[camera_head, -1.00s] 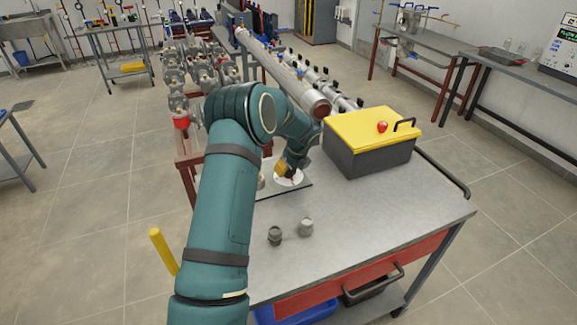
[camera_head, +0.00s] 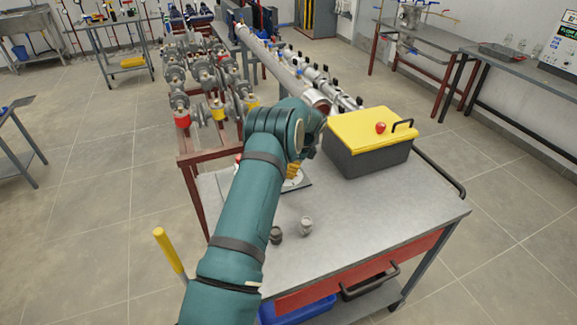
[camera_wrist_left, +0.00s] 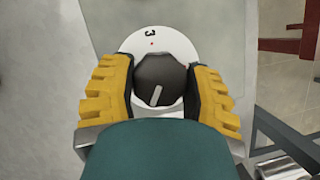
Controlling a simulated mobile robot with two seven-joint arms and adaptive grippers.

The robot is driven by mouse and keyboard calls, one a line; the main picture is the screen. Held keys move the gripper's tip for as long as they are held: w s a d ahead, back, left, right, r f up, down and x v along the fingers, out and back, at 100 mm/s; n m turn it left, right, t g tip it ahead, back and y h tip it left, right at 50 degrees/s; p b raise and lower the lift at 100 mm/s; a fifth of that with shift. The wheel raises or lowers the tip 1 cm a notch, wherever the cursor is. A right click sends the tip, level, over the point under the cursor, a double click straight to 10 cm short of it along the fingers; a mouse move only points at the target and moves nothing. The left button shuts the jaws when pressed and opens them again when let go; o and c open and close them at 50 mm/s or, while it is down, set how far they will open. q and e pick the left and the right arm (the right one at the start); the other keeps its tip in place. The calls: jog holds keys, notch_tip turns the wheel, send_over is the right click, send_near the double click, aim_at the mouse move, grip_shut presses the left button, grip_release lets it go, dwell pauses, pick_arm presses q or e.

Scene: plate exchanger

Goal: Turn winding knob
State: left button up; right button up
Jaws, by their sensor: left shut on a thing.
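The winding knob (camera_wrist_left: 160,82) is dark, with a pale pointer line, on a round white dial with a "3" and a small red dot at its top, in the left wrist view. My left gripper (camera_wrist_left: 157,85) has yellow-backed black fingers on both sides of the knob and is shut on it. In the head view my arm hides most of the dial; a bit of the yellow fingers (camera_head: 293,172) shows at the plate on the table. The knob itself is hidden there. My right gripper is in neither view.
The grey table (camera_head: 370,215) holds a dark box with a yellow lid (camera_head: 368,128) at the right, and two small grey fittings (camera_head: 306,226) (camera_head: 276,235) near the arm. Pipes and valves (camera_head: 205,80) stand behind. The table's front right is clear.

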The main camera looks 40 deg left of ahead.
pick_arm(q)
jog(key=n, duration=0.2)
jog(key=shift+f+n+g+h, duration=0.1)
jog(key=shift+n+g+h, duration=0.2)
jog(key=shift+n+g, duration=0.1)
jog(key=n+h, duration=0.1)
jog(key=n, duration=0.2)
jog(key=shift+n+g, duration=0.3)
jog(key=n+h+b, duration=0.1)
jog(key=n, duration=0.2)
jog(key=shift+n+h, duration=0.3)
jog(key=shift+h, duration=0.1)
jog(key=n+h, duration=0.1)
jog(key=n, duration=0.2)
jog(key=shift+n+h, duration=0.3)
jog(key=shift+n, duration=0.1)
jog(key=n+t+h, duration=0.1)
jog(key=n, duration=0.3)
jog(key=n+t, duration=0.1)
jog(key=n, duration=0.2)
jog(key=n+t+h, duration=0.1)
jog(key=n, duration=0.2)
jog(key=shift+h, duration=0.3)
jog(key=shift+p, duration=0.3)
